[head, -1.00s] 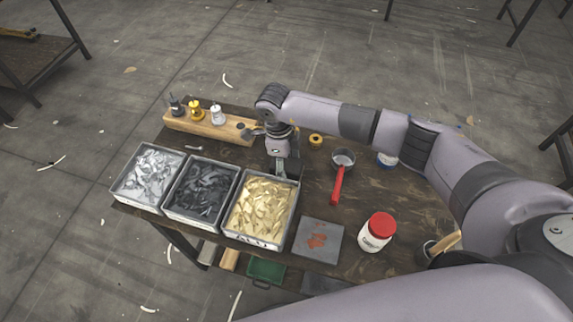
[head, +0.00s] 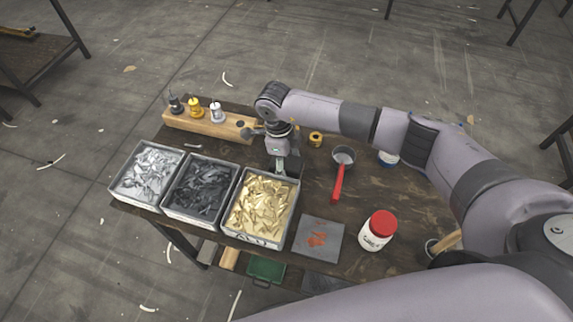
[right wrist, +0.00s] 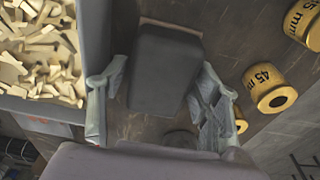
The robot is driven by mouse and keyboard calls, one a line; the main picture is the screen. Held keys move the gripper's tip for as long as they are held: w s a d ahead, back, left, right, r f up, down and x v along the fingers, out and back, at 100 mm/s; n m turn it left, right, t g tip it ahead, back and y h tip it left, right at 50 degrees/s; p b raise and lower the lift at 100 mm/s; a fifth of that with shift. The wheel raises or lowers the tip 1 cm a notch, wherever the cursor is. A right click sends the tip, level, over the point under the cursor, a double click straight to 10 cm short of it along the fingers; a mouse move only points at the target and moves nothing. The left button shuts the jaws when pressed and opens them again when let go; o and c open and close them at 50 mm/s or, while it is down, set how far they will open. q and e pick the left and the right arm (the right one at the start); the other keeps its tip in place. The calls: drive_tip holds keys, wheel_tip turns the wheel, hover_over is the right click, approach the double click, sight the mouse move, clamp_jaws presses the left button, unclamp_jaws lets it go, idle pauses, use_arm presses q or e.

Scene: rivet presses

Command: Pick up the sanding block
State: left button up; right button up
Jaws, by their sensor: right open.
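The sanding block looks like a dark grey block (right wrist: 166,68) with a pale brown edge along its far end, lying on the table in the right wrist view. My right gripper (right wrist: 160,92) is open, with one pale finger on each side of the block; I cannot tell whether either finger touches it. In the head view my right gripper (head: 283,168) points down behind the bin of gold pieces and hides most of the spot where the block lies. My left gripper is not in view.
The bin of gold pieces (head: 234,231) stands close beside the gripper, with two more bins to its left. A red-handled pan (head: 338,183), a red-lidded jar (head: 378,230) and a wooden rack (head: 207,125) are nearby.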

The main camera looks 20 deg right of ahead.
sight(287, 161)
drive_tip(key=shift+c, duration=0.4)
drive_tip(key=c, duration=0.9)
drive_tip(key=shift+r+p, duration=0.4)
drive_tip(key=shift+p, duration=0.15)
drive_tip(key=shift+w+r+b, duration=0.1)
drive_tip(key=shift+r+b, duration=0.25)
drive_tip(key=shift+r, duration=0.05)
wheel_tip(287, 161, up, 19)
drive_tip(key=b, duration=0.3)
drive_tip(key=o, duration=0.7)
drive_tip(key=c, duration=0.5)
